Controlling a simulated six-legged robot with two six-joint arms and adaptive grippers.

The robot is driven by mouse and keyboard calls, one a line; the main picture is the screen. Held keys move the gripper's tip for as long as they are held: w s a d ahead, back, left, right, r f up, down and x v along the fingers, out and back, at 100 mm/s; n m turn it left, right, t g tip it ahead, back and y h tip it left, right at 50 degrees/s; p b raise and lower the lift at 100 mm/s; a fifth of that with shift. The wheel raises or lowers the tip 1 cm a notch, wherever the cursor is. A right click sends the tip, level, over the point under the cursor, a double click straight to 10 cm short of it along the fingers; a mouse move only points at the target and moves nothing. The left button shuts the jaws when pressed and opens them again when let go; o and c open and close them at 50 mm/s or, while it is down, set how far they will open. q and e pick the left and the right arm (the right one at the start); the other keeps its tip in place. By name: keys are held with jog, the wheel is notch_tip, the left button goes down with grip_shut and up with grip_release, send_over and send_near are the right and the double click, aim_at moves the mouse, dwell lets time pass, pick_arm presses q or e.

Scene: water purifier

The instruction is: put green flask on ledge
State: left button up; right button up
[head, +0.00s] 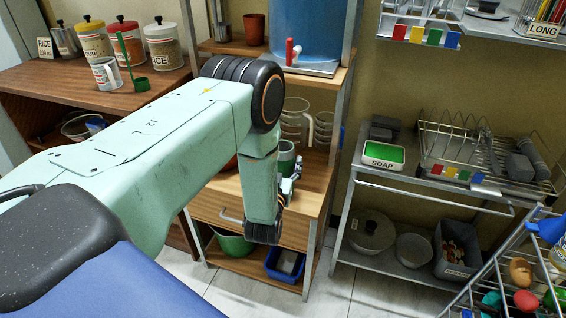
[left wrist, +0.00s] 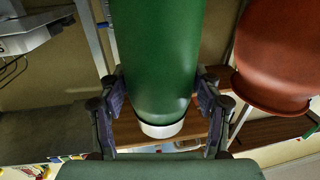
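The green flask (head: 286,160) shows in the head view at the middle shelf of the wooden stand, partly hidden behind my left arm. In the left wrist view the green flask (left wrist: 160,60) fills the middle, with a pale band at its lower end. My left gripper (head: 284,188) is at the flask in the head view. In the left wrist view the fingers of my left gripper (left wrist: 160,95) lie against both sides of the flask and look shut on it. I cannot tell whether the flask touches the shelf. My right gripper is not in view.
The wooden stand (head: 318,178) also holds clear measuring jugs (head: 296,120). A reddish-brown vessel (left wrist: 275,55) is close beside the flask in the left wrist view. A blue water tank (head: 308,32) stands above. A metal rack with soap (head: 384,153) is at the right.

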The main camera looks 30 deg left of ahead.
pick_arm(q)
jog(key=o, duration=0.3)
jog(key=shift+r, duration=0.1)
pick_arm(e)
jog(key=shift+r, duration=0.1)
pick_arm(q)
jog(key=shift+r, duration=0.2)
jog(key=p+v, duration=0.3)
jog(key=v, duration=0.9)
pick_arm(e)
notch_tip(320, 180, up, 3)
pick_arm(q)
jog(key=shift+f, duration=0.15)
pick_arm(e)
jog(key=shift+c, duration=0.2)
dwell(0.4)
